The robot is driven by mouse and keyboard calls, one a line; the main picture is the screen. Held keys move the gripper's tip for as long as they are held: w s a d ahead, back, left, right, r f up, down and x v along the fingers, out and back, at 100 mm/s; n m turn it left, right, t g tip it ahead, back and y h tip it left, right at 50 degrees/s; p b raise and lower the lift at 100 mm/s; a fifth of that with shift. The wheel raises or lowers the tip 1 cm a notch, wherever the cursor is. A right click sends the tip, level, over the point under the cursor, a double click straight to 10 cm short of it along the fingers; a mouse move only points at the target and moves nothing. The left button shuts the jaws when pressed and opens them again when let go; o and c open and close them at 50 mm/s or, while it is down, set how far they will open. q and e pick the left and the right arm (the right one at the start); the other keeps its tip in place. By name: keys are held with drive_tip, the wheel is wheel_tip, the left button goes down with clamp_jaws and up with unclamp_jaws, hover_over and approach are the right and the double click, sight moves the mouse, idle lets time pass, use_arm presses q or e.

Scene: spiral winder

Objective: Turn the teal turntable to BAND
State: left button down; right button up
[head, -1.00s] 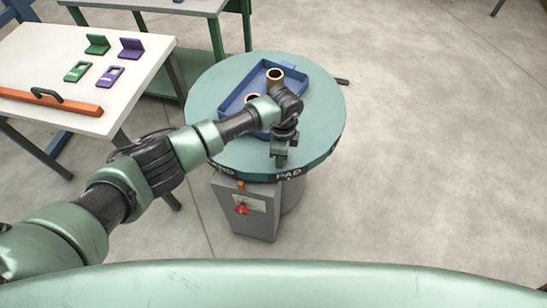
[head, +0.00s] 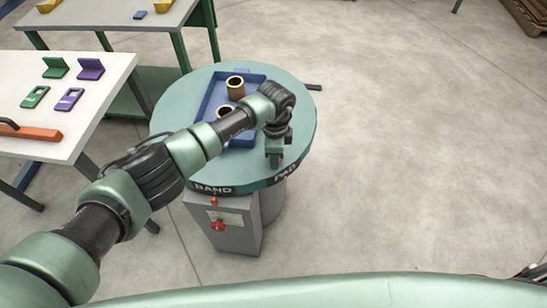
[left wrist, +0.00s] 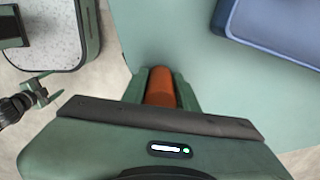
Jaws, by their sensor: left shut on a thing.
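The teal turntable (head: 293,105) stands on a grey pedestal in the head view. Its dark rim shows the BAND label (head: 213,189) at the front, right above the small orange marker (head: 214,201) on the pedestal box. The PAD label (head: 286,172) is to the right of it. My left gripper (head: 274,160) is at the turntable's near right edge. In the left wrist view it is shut on an orange upright handle (left wrist: 160,88), mostly hidden in the head view. What seems to be my right gripper (left wrist: 42,92) shows small at the left; its jaws are unclear.
A blue tray (head: 209,97) with two tan rings (head: 236,88) lies on the turntable, partly behind my arm. A white table (head: 95,115) with green and purple parts and an orange bar stands at the left. Open floor (head: 420,150) lies to the right.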

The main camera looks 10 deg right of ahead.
use_arm(q)
drive_tip(key=shift+w+d+r, duration=0.1)
drive_tip(key=shift+w+r, duration=0.1)
drive_tip(key=shift+r, duration=0.05)
drive_tip(key=c, duration=1.3)
unclamp_jaws()
drive_tip(key=shift+o, duration=0.9)
drive_tip(key=shift+f, duration=0.15)
wheel_tip(320, 180, up, 8)
drive_tip(key=shift+f, duration=0.1)
